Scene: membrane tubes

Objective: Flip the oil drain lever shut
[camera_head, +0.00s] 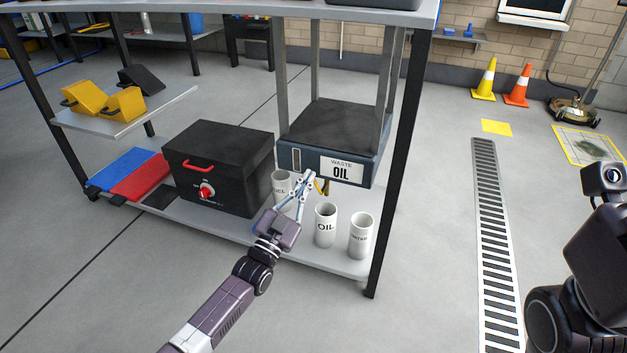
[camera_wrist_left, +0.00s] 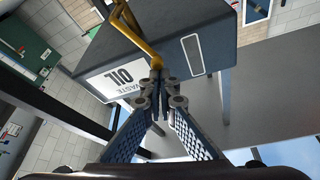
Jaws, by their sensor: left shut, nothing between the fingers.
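The waste oil tank (camera_head: 290,158) is a dark blue-grey box with a white "WASTE OIL" label, on the right of the rack. Its yellow drain lever (camera_head: 323,187) shows small under the tank, partly behind my left gripper (camera_head: 306,180). In the left wrist view the bent yellow lever (camera_wrist_left: 136,33) runs down from the top edge to the fingertips (camera_wrist_left: 160,82). The fingers are shut and empty, with tips at the lever's lower end. I cannot tell whether they touch it. My right arm shows at the right edge, its gripper out of view.
A white "OIL" cup (camera_head: 325,226) and a "WATER" cup (camera_head: 361,236) stand on the lower shelf right of my left gripper. A third cup (camera_head: 281,181) stands behind it. A black box (camera_head: 220,150) with a red handle is left. A rack post (camera_head: 400,170) stands right.

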